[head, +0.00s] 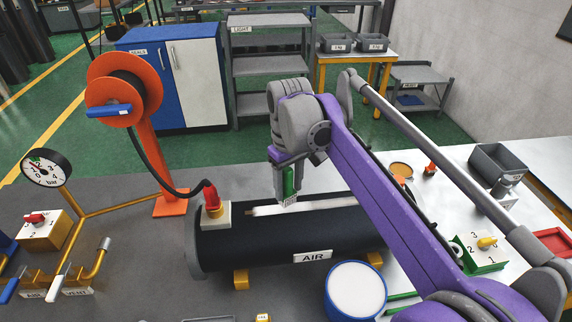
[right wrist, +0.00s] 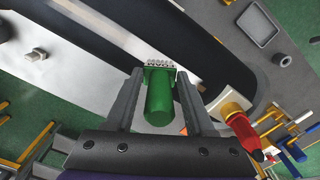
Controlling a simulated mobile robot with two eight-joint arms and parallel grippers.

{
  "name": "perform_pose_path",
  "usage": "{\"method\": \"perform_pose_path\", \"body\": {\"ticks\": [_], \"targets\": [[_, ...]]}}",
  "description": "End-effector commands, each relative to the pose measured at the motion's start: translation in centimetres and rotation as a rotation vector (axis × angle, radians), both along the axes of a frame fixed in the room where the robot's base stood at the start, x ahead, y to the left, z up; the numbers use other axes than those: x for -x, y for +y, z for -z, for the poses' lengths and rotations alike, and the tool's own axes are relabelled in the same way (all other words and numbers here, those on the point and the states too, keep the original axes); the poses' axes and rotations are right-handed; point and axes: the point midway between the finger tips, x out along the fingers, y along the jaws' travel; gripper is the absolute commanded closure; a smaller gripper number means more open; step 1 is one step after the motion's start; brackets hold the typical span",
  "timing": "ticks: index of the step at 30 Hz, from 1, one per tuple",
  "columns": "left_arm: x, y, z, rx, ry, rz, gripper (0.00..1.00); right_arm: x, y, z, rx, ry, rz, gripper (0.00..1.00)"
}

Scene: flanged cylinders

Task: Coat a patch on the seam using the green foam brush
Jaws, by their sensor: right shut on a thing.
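My right gripper (head: 286,193) is shut on the green foam brush (head: 289,182), which points down over the top of the black cylinder labelled AIR (head: 240,246). In the right wrist view the green brush (right wrist: 159,98) sits between my two fingers, with a pale end marked FOAM. A white strip (head: 310,207) runs along the cylinder's top on the seam line, with a small brown bit at its left end. The brush tip is at or just above this strip; contact cannot be told. My left gripper is not in view.
A blue-rimmed tub with white contents (head: 355,290) stands in front of the cylinder. A red-capped fitting (head: 211,200) rises at the cylinder's left end, with a hose to the orange reel (head: 124,90). A pressure gauge (head: 46,168) stands left. A grey bin (head: 497,165) is at right.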

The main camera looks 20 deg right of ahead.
Motion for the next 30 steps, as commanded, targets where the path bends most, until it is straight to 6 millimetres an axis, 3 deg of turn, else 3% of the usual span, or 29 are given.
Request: {"method": "perform_pose_path", "body": {"ticks": [3,18,30], "targets": [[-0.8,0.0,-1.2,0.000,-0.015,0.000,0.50,-0.5,0.1,-1.5,0.000,-0.007,0.000,1.00],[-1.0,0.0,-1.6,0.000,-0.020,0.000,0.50,-0.2,0.6,-5.4,0.000,-0.002,0.001,1.00],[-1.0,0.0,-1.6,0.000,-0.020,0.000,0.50,-0.2,0.6,-5.8,0.000,-0.002,0.001,1.00]]}}
